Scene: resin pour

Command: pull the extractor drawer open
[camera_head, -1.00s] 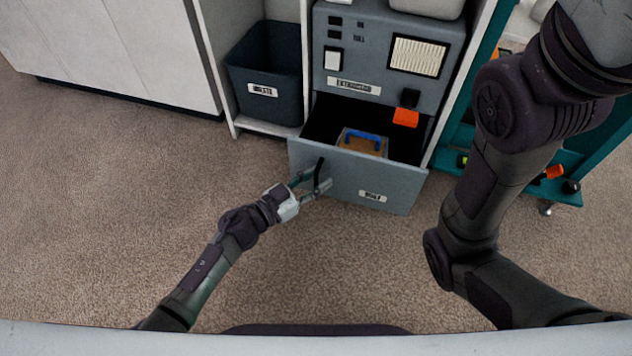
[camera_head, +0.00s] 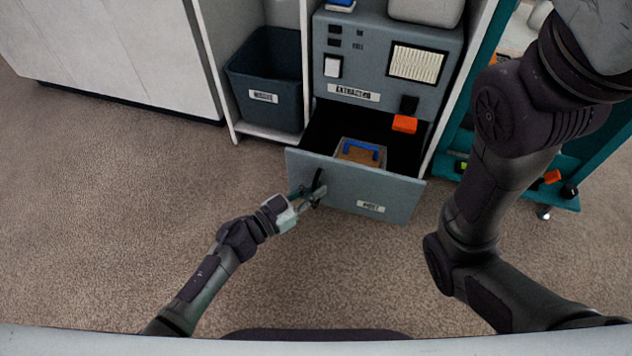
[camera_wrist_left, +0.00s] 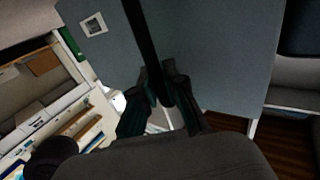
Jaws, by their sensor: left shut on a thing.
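The extractor drawer (camera_head: 340,190) is a grey drawer pulled part way out of the grey extractor cabinet (camera_head: 385,60). Its dark inside shows, with a box with a blue handle (camera_head: 360,152) lying in it. My left gripper (camera_head: 313,193) is at the black bar handle (camera_head: 318,178) on the left part of the drawer front. In the left wrist view the fingers (camera_wrist_left: 165,95) are shut around the black handle (camera_wrist_left: 146,45), in front of the grey drawer front (camera_wrist_left: 205,50). My right gripper is out of view; only my right arm shows.
A dark bin (camera_head: 268,85) stands on a shelf left of the cabinet. An orange tab (camera_head: 404,124) hangs over the drawer's right side. A teal cart (camera_head: 570,190) stands at the right. The carpet (camera_head: 110,210) is clear at left and in front.

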